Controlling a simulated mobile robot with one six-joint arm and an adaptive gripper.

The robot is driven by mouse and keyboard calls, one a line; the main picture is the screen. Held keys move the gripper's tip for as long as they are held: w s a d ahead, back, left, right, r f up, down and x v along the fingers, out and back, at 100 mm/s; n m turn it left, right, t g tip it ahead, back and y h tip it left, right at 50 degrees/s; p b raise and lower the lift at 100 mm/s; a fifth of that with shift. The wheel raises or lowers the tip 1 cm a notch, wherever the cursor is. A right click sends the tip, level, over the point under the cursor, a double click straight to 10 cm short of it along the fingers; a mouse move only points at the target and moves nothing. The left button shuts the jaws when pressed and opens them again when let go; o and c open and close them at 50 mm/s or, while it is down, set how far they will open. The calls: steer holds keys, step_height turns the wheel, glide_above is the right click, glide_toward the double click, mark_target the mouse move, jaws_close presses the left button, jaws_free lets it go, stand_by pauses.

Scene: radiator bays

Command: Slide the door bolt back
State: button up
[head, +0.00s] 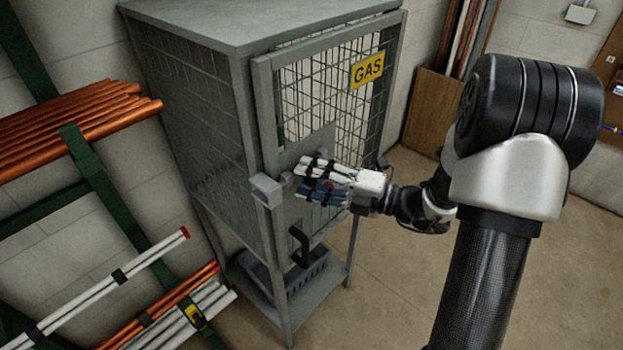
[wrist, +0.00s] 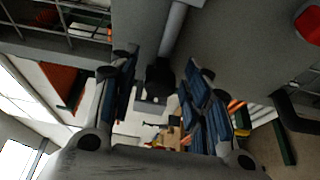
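The grey gas cage has a mesh door (head: 330,100) with a yellow GAS sign, and the door looks closed. My gripper (head: 308,178) is in front of the plate at the door's left edge, beside a grey block (head: 266,190) on the frame. The bolt is mostly hidden behind my gripper in the head view. In the wrist view a light grey rod (wrist: 174,30), seemingly the bolt, runs along the door plate to a dark knob (wrist: 160,76). My gripper (wrist: 160,66) is open, its blue-padded fingers either side of the knob with gaps. I cannot tell whether either touches it.
A black door handle (head: 299,247) is below my gripper; it also shows in the wrist view (wrist: 292,113). A red round part (wrist: 309,23) is on the door. Copper pipes (head: 75,125) lie on a green rack at left. The floor (head: 395,290) at right is clear.

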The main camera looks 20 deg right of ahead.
jaws_close()
stand_by(0.3)
stand_by(0.3)
